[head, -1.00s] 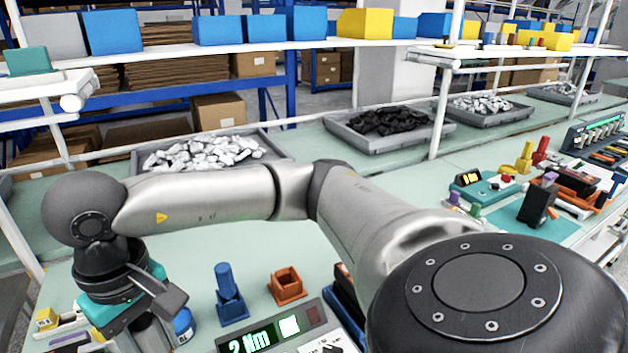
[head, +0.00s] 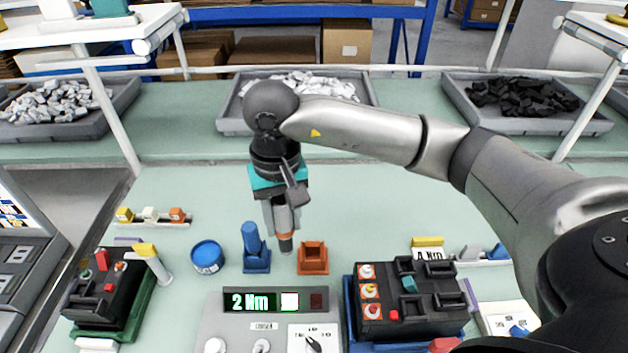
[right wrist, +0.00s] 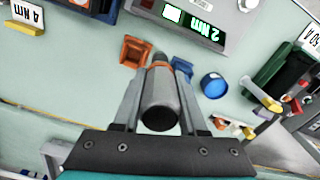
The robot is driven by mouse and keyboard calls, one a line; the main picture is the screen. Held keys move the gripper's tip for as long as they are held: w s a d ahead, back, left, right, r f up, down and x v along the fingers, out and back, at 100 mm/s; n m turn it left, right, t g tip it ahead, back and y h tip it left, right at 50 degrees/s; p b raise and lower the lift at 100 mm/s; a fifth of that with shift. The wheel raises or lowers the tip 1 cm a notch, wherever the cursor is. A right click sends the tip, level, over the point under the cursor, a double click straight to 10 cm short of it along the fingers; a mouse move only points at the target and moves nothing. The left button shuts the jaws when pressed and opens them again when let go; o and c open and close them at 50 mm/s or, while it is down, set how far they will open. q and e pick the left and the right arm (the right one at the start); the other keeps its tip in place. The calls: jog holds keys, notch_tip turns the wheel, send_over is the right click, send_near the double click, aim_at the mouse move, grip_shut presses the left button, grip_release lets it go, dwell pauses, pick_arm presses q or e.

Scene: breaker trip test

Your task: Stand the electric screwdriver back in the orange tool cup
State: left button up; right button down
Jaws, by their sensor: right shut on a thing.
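The electric screwdriver (head: 284,222), grey with an orange band and dark tip, hangs tip down in my right gripper (head: 281,212), above the table. It also shows in the right wrist view (right wrist: 160,100) between the two fingers of the gripper (right wrist: 160,88). The orange tool cup (head: 313,258) is a small square cup on the table, just right of the screwdriver tip in the head view; it also shows in the right wrist view (right wrist: 134,52). The tip appears apart from the cup, though its exact height is unclear. My left gripper is in neither view.
A blue cup (head: 256,262) holding a blue tool stands left of the orange cup. A round blue tin (head: 207,257) is farther left. The torque display unit (head: 262,322) is in front. Black breaker fixtures (head: 412,300) (head: 108,290) flank it.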

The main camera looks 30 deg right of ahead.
pick_arm(q)
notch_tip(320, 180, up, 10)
jog(key=p, duration=0.8)
jog(key=shift+p, duration=0.4)
pick_arm(e)
jog(key=w+d+m, duration=0.1)
jog(key=d+m, duration=0.2)
jog(key=d, duration=0.3)
jog(key=shift+d+m, duration=0.3)
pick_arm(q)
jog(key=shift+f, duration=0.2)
pick_arm(e)
jog(key=shift+w, duration=0.1)
pick_arm(q)
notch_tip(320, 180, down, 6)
jog(key=b, duration=0.6)
pick_arm(e)
notch_tip(320, 180, down, 6)
jog(key=shift+r, duration=0.1)
pick_arm(q)
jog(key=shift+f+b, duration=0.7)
jog(key=shift+b, duration=0.15)
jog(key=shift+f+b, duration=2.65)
pick_arm(e)
jog(key=shift+f, duration=2.8)
jog(key=shift+c, duration=1.9)
grip_release()
